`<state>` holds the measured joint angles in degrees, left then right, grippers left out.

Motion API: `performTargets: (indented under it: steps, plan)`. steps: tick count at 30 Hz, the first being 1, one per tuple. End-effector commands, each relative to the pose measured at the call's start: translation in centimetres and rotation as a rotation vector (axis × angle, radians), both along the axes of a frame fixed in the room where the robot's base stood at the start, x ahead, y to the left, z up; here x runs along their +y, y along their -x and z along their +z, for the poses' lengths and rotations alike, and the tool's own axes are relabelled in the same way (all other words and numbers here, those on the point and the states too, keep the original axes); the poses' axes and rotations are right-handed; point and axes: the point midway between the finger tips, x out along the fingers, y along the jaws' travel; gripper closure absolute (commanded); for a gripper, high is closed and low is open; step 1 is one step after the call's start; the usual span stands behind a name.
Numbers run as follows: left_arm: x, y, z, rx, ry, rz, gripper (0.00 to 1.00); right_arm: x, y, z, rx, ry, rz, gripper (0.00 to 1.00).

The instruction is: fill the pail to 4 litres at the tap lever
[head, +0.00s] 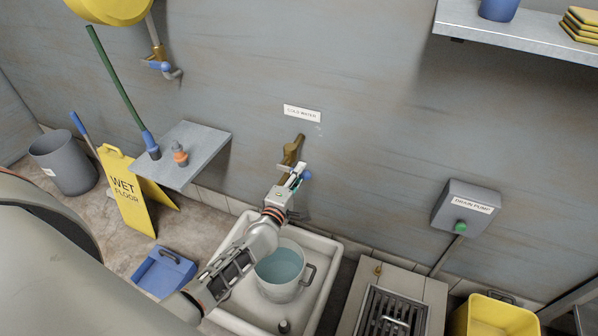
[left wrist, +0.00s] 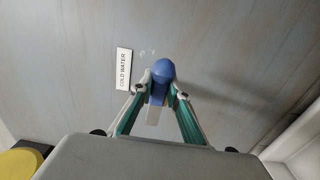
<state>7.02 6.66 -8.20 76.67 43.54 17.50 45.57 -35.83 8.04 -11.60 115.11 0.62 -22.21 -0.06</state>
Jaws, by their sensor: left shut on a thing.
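The tap (head: 292,150) is a brass fitting on the wall under the "COLD WATER" label (head: 302,113). Its blue lever knob (head: 306,175) shows beside my left gripper (head: 298,172). In the left wrist view the blue lever (left wrist: 163,74) sits between the fingers of my left gripper (left wrist: 160,98), which are shut on it. A white pail (head: 279,287) with a grey handle stands upright in the white sink (head: 325,262) below. Bluish water (head: 280,265) fills part of the pail; I cannot read a level mark. My arm hides part of the pail and sink. My right gripper is not in view.
At right are a drain pump box (head: 465,210), a floor grate (head: 392,312) and a yellow bucket (head: 492,318).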

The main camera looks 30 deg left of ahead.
Motion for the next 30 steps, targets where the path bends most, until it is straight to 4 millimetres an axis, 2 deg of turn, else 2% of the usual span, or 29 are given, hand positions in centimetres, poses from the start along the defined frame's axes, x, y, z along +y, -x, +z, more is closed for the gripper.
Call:
performTargets:
  steps: [13,14,15,16,23,26,30]
  plan:
    - [-0.21,0.02,-0.20,0.004,-0.016,-0.004,1.00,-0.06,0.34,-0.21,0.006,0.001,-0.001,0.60]
    - [-0.21,0.03,-0.21,0.004,-0.016,-0.004,0.82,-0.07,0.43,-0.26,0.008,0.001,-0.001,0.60]
    - [-0.21,0.03,-0.21,0.004,-0.016,-0.004,0.71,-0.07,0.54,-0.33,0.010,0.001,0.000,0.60]
    - [-0.20,0.03,-0.21,0.004,-0.015,-0.004,0.67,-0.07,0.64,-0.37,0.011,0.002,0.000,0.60]
    - [-0.09,0.01,-0.15,0.003,-0.013,-0.002,0.67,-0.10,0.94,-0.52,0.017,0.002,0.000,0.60]
    - [-0.07,0.08,-0.14,0.002,-0.013,-0.001,0.67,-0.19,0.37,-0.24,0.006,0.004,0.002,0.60]
    - [-0.13,0.96,-0.21,0.003,-0.012,-0.001,0.67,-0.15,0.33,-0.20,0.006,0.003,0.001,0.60]
